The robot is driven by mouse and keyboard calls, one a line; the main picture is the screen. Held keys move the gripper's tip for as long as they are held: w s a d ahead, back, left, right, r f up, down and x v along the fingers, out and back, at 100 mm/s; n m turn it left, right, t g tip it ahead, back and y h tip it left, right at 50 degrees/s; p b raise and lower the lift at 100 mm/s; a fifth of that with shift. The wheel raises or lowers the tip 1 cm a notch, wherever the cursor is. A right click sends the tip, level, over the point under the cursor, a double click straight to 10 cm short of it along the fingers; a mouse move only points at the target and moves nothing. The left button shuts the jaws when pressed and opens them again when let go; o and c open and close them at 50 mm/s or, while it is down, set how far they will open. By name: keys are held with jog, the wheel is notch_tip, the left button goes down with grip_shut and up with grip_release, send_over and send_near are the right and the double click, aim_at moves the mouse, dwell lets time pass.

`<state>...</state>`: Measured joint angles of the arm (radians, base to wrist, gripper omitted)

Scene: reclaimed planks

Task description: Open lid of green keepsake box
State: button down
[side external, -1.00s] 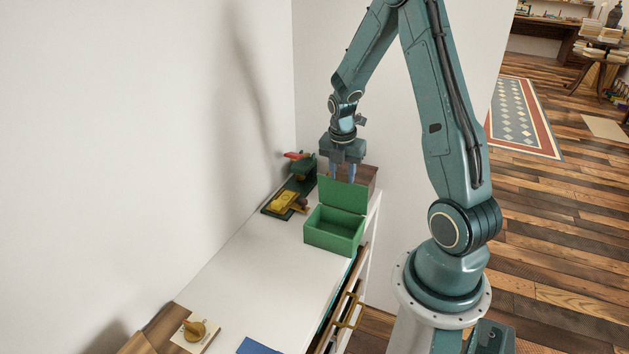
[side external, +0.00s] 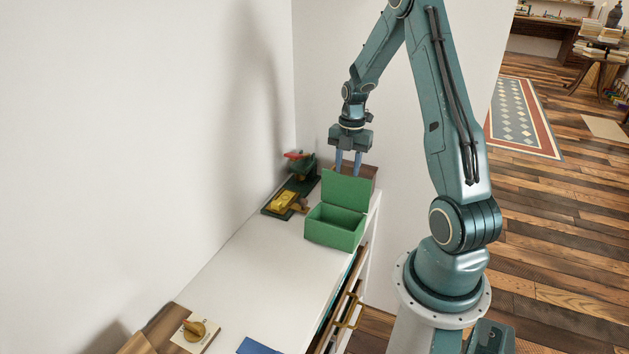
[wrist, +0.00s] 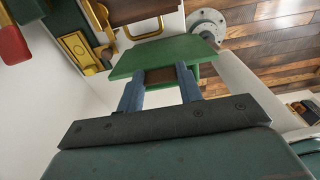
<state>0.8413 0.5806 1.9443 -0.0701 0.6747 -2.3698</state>
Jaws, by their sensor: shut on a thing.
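The green keepsake box (side external: 333,235) stands on the white tabletop with its inside open to view. Its green lid (side external: 346,190) stands raised at the back edge, close to upright. My gripper (side external: 348,170) reaches down at the lid's far side, its blue fingers partly hidden behind the lid. In the wrist view the fingers (wrist: 158,82) meet the lid (wrist: 160,55), and my gripper is shut on it with the fingers still apart. The exact contact is hidden in both views.
A brown box (side external: 369,173) sits just behind the lid. A dark green device with a yellow block (side external: 284,200) is left of the box. A drawer with a gold handle (side external: 349,309) is below right. The tabletop in front is mostly clear, with a blue item (side external: 258,346) near.

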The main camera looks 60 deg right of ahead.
jog(key=shift+a+f, duration=0.2)
jog(key=shift+f, duration=0.05)
dwell(0.6)
jog(key=c, duration=0.9)
grip_release()
jog(key=shift+d+r, duration=0.1)
jog(key=shift+r, duration=0.15)
jog(key=shift+d+r, duration=0.1)
jog(key=shift+r, duration=0.45)
jog(key=r, duration=0.8)
jog(key=d+r, duration=0.1)
jog(key=r, duration=0.3)
jog(key=shift+r, duration=0.15)
